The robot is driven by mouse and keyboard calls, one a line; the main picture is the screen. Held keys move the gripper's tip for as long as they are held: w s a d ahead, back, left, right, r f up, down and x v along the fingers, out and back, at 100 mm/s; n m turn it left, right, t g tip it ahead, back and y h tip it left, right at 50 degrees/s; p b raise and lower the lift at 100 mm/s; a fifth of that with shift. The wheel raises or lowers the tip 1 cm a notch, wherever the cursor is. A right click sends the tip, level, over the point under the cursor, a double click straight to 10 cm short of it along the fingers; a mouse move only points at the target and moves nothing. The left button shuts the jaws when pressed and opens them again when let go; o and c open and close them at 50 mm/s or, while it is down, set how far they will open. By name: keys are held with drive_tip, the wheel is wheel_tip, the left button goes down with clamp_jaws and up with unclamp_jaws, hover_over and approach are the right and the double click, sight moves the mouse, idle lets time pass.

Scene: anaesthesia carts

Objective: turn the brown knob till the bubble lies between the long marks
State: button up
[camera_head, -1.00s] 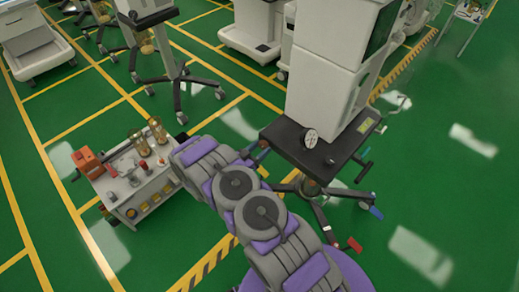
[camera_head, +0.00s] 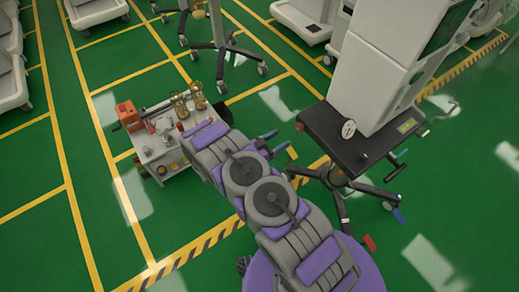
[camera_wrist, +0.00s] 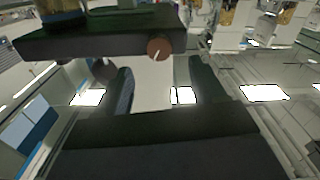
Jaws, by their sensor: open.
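The brown knob (camera_wrist: 158,48), round with a pale line on its face, sits at the near edge of a dark slab (camera_wrist: 80,45) in the wrist view. My gripper (camera_wrist: 163,82) is open; its two dark fingers stand apart below the knob in the picture, with nothing seen between them. In the head view a small yellow-green window (camera_head: 407,126), perhaps the bubble level, lies on a dark cart platform (camera_head: 360,155). The bubble and marks are too small to make out.
A round white gauge (camera_head: 348,129) stands on the platform beside a tall white cabinet (camera_head: 385,70). A low white equipment box (camera_head: 165,148) with brass cylinders stands left of my arm. Wheeled stand legs (camera_head: 228,50) are behind. Green floor is open at lower left.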

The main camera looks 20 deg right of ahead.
drive_tip(key=p+v, duration=0.1)
drive_tip(key=v, duration=0.8)
drive_tip(key=shift+w, duration=0.1)
